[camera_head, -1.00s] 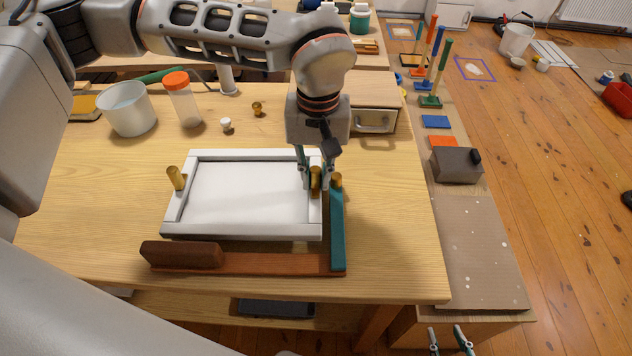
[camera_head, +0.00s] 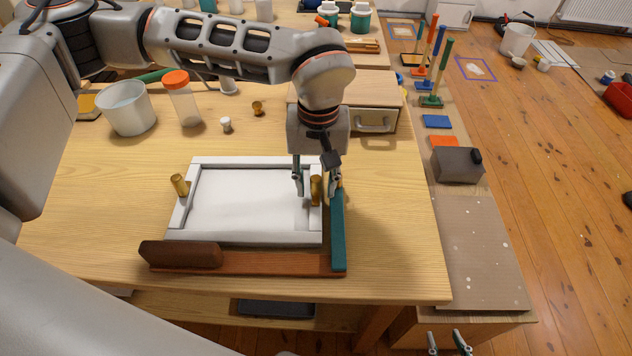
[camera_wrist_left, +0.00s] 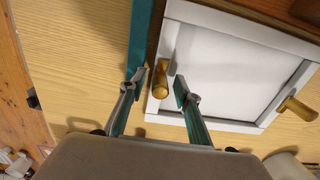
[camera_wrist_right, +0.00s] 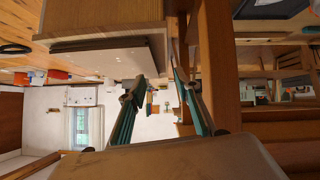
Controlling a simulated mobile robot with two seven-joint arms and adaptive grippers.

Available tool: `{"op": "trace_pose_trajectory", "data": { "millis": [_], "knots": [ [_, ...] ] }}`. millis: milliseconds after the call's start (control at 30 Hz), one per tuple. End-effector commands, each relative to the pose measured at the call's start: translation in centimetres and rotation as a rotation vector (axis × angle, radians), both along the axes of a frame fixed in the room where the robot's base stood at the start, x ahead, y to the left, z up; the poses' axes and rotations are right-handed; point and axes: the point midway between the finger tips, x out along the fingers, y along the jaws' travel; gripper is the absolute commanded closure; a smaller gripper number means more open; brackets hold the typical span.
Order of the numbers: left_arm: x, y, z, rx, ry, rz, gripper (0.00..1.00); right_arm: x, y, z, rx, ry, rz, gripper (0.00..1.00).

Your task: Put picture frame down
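The white picture frame (camera_head: 245,239) lies on the wooden table, its near edge at the reddish-brown rail (camera_head: 270,263) and its right side close to the teal rail (camera_head: 338,232). It has a brass knob at its left side (camera_head: 180,185) and another at its right (camera_head: 316,190). My left gripper (camera_head: 316,186) is open, with its fingers on either side of the right knob. The left wrist view shows this knob (camera_wrist_left: 160,80) between the fingertips (camera_wrist_left: 158,84), with gaps visible. My right gripper (camera_head: 450,340) is open and empty, low beside the table; its fingers show in its wrist view (camera_wrist_right: 157,86).
A brown block (camera_head: 180,254) sits on the rail's left end. A white bucket (camera_head: 126,108), an orange-lidded jar (camera_head: 183,98), a small white pot and a brass knob stand behind the frame. A wooden drawer box (camera_head: 372,119) stands behind my left gripper.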

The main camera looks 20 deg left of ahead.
Motion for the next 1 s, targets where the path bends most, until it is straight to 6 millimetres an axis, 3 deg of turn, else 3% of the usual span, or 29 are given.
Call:
{"op": "trace_pose_trajectory", "data": {
  "millis": [600,800,1000],
  "knots": [
    [0.2,-0.2,10.6,-0.001,-0.004,0.001,0.68,0.2,0.3,0.9,0.012,-0.002,0.0,0.67],
    [0.1,-0.2,12.0,0.0,-0.002,0.0,0.68,0.1,0.4,1.0,0.014,-0.002,0.0,0.67],
    [0.1,-0.2,12.1,-0.001,0.0,0.0,0.68,-0.3,0.4,0.8,0.014,0.005,0.0,0.67]
  ]
}}
